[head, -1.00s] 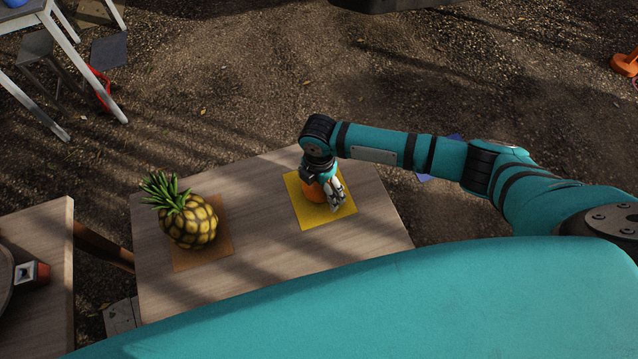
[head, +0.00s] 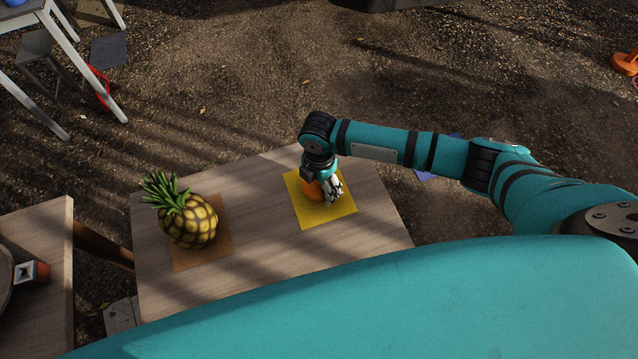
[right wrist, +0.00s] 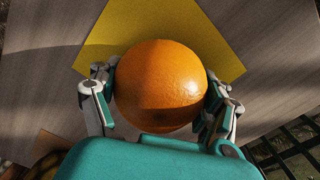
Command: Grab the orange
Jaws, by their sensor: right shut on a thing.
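The orange (right wrist: 158,84) is large and round in the right wrist view, with a finger against each side. In the head view the orange (head: 313,190) is partly hidden behind my right gripper (head: 330,192). My right gripper, seen also in the right wrist view (right wrist: 158,98), is shut on the orange. The orange is over the yellow mat (head: 323,216); I cannot tell whether it still touches it. My left gripper is not in view.
A pineapple (head: 190,221) sits on a brown mat (head: 222,240) at the left of the wooden table (head: 262,246). Another table (head: 45,232) stands at the left edge. Bare table lies between the two mats.

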